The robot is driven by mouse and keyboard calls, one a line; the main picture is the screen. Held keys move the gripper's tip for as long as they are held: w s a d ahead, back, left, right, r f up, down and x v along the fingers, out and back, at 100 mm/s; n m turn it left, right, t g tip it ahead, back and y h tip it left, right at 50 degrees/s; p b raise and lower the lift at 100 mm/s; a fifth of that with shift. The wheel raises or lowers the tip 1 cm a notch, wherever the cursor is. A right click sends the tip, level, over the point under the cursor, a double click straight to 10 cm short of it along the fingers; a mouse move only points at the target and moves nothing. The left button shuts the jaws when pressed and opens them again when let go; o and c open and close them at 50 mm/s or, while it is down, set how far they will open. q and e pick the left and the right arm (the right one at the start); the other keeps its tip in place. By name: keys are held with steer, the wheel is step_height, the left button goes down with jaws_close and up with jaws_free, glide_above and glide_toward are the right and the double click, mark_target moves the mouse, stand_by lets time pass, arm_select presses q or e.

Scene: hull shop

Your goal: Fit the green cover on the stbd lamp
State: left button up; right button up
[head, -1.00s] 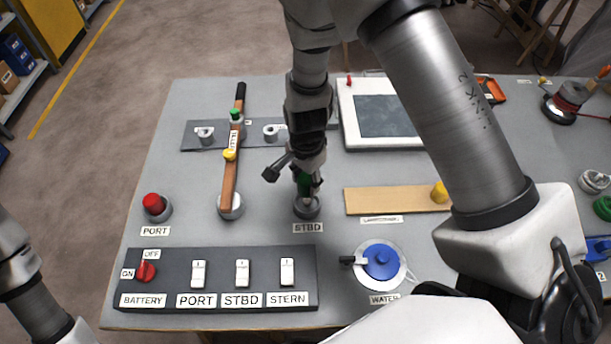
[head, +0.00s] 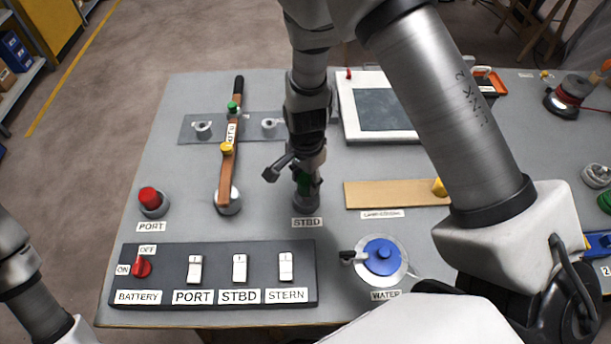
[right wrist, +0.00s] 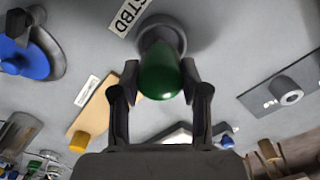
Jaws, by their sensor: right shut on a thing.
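The green cover (right wrist: 160,72) is a rounded, tapered dome held between the two fingers of my right gripper (right wrist: 160,88). In the head view my right gripper (head: 304,184) points down over the STBD lamp (head: 306,204). The green cover (head: 303,182) is partly hidden by the fingers there. In the right wrist view the cover's far end meets the grey round STBD lamp base (right wrist: 174,28) and appears in line with it. I cannot tell whether it is fully seated. The STBD label (head: 307,222) is in front. My left gripper is outside the views.
The PORT lamp (head: 151,199) has a red cover. A switch panel (head: 215,250) is in front, a blue WATER valve (head: 382,256) front right, and a tan board (head: 390,195) to the right.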

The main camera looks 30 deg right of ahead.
steer(key=shift+f, duration=0.35)
stand_by(0.7)
steer(key=shift+f, duration=0.45)
steer(key=shift+f+b, duration=0.65)
steer(key=shift+f, duration=0.7)
stand_by(1.2)
steer(key=o, duration=1.4)
step_height(320, 180, up, 8)
steer(key=p, duration=0.8)
